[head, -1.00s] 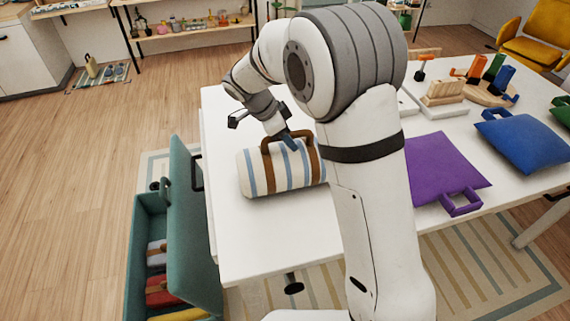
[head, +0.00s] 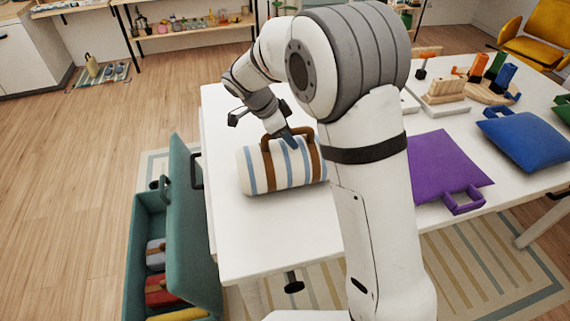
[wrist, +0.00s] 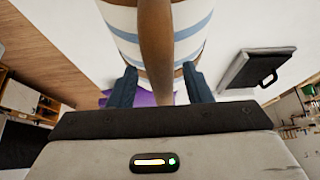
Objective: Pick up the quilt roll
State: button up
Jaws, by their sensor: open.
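The quilt roll (head: 285,173) lies on the white table, left of my arm in the head view. It is white with blue stripes and has brown straps and a brown handle (head: 270,150). In the wrist view the striped roll (wrist: 120,18) fills the top, and the brown handle (wrist: 157,50) runs down between my two fingers. My gripper (wrist: 160,85) is open, with one finger on each side of the handle and a gap visible. In the head view my gripper (head: 288,140) is at the roll's top; my arm hides the roll's right end.
The white table (head: 270,235) is bare in front of the roll. A purple cushion (head: 440,165) and a blue cushion (head: 525,140) lie to the right. An open teal chest (head: 180,230) with folded items stands at the table's left edge. Wooden toys (head: 445,90) sit behind.

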jog(key=shift+c, duration=0.2)
grip_shut()
dwell(0.5)
dwell(1.0)
